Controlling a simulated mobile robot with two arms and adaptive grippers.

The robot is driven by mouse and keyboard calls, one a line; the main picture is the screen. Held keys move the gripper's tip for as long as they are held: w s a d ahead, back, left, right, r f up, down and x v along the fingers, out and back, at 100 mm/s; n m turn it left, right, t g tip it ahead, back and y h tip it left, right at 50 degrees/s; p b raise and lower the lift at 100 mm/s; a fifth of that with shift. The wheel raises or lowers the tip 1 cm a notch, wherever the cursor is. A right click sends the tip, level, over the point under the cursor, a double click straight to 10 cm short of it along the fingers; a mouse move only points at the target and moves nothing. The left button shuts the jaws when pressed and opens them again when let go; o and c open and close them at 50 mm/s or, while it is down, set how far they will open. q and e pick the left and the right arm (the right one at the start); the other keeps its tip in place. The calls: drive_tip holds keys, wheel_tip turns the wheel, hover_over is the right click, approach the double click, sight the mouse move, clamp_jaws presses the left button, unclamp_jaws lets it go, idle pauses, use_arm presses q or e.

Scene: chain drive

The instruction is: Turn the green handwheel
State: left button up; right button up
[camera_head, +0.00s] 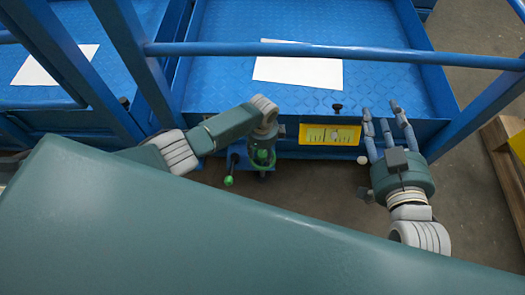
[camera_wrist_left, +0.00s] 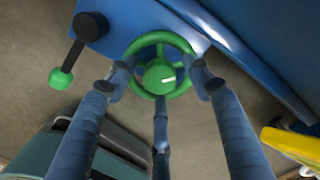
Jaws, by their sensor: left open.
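The green handwheel (camera_wrist_left: 160,76) sits on a blue bracket in the left wrist view, with a green hub bearing a white mark. It also shows partly in the head view (camera_head: 262,157), mostly hidden under my left wrist. My left gripper (camera_wrist_left: 160,88) is open, its fingers spread around the wheel: two at its left and right sides, one at the near rim. I cannot tell whether they touch it. My right gripper (camera_head: 384,112) is at the right in the head view, fingers spread apart and empty, near the blue platform's front right corner.
A black crank with a green knob (camera_wrist_left: 60,79) is beside the wheel, also seen in the head view (camera_head: 228,181). A yellow label (camera_head: 330,135) is on the front of the blue platform (camera_head: 225,60). Blue rails (camera_head: 330,51) cross above. A wooden pallet (camera_head: 504,160) lies right.

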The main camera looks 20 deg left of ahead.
sight(263, 154)
use_arm(q)
wheel_tip(263, 154, up, 12)
idle(0.5)
idle(0.4)
